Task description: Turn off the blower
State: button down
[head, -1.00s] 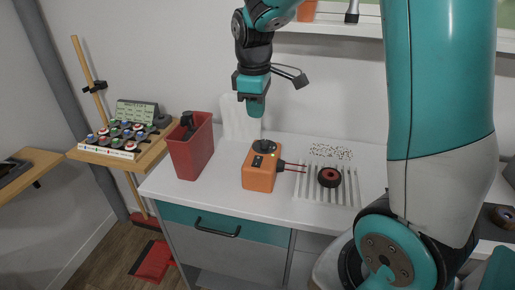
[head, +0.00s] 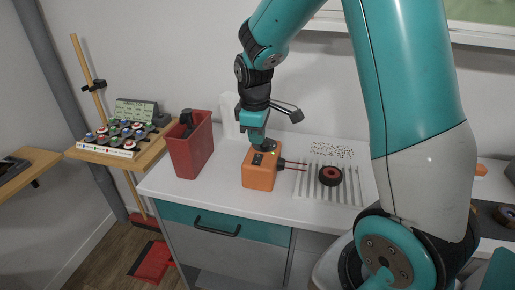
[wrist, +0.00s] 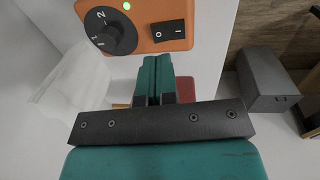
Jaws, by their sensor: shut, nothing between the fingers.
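The orange box (head: 260,172) with a switch and knob, which I take for the blower, stands on the white bench. In the wrist view it fills the top, with a black round knob (wrist: 115,35) marked 1 and 2, a black rocker switch (wrist: 168,30) marked O and I, and a lit green light (wrist: 127,6). Which side of the rocker is pressed, I cannot tell. My gripper (head: 257,141) is shut and empty, just above the box's top in the head view. In the wrist view its teal fingertips (wrist: 156,58) point toward the rocker switch; contact is not seen.
A red bin (head: 192,152) with a dark tool in it stands left of the box. A white panel (head: 229,117) stands behind.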

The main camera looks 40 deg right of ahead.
aim_at(256, 159)
jog(key=shift+w+d+f, duration=0.1)
jog(key=shift+f, duration=1.1)
jog(key=shift+w+d+f, duration=0.1)
jog(key=shift+f, duration=1.1)
jog(key=shift+d+f, duration=0.1)
jog(key=shift+f, duration=0.2)
jog(key=shift+s, duration=0.1)
jog(key=shift+s+a+r+p, duration=0.15)
jog(key=shift+s+a+p, duration=0.25)
jog(key=shift+a, duration=0.3)
jog(key=shift+r, duration=0.1)
